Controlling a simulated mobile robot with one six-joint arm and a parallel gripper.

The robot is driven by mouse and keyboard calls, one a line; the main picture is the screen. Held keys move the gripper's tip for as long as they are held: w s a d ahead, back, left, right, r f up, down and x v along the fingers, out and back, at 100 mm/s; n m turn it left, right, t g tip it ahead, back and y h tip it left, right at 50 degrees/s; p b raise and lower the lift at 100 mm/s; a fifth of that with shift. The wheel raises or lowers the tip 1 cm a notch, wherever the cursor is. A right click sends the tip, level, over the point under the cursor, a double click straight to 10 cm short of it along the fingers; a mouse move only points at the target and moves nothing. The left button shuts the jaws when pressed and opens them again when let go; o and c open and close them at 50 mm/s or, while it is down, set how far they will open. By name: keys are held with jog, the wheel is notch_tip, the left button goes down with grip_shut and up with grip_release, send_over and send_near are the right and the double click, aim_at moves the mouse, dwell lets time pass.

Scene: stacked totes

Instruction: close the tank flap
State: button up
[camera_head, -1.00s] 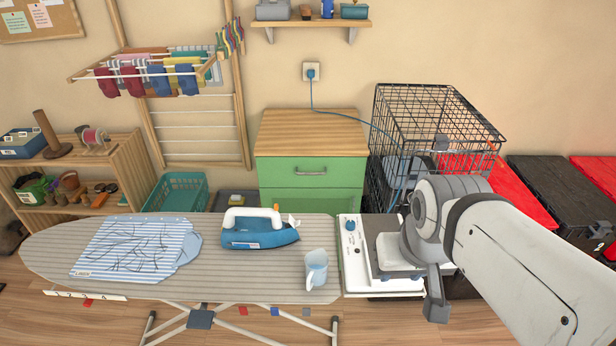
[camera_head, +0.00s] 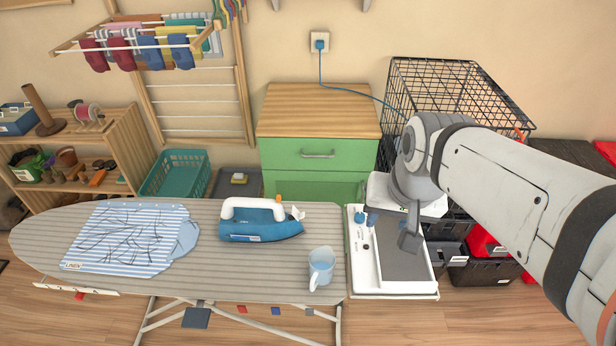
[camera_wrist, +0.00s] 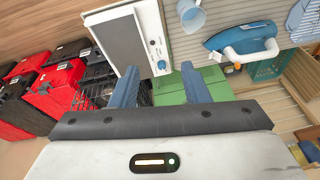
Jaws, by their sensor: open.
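The blue steam iron (camera_head: 262,222) with a white handle lies on the striped ironing board (camera_head: 110,287). A small white piece (camera_head: 297,213) sticks up at its right end, probably the tank flap; its exact angle is too small to tell. The iron also shows at upper right in the wrist view (camera_wrist: 243,40). My gripper (camera_wrist: 160,86) is open and empty, its two blue fingers apart.
A light blue jug (camera_head: 321,268) stands on the board, right of and nearer than the iron. The white panel unit (camera_head: 365,275) with a blue knob adjoins the board's right end. A green cabinet (camera_head: 318,155) and a wire crate (camera_head: 460,90) stand behind.

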jog(key=w+a+f+m+g+y+b, duration=0.1)
jog(key=w+a+f+m+b, duration=0.2)
jog(key=w, duration=0.4)
jog(key=w+a+f+m+g+y+b, duration=0.1)
jog(key=w+a+f+m, duration=0.2)
jog(key=w+f+m, duration=0.25)
jog(key=m+g+y+b, duration=0.1)
jog(key=m+y+b, duration=0.15)
jog(key=m, duration=0.55)
send_near(303, 215)
jog(key=shift+h, duration=0.25)
jog(key=x, duration=0.7)
jog(key=shift+a+f+b, duration=0.25)
jog(key=shift+a+b, duration=0.1)
jog(key=shift+r, duration=0.1)
grip_shut()
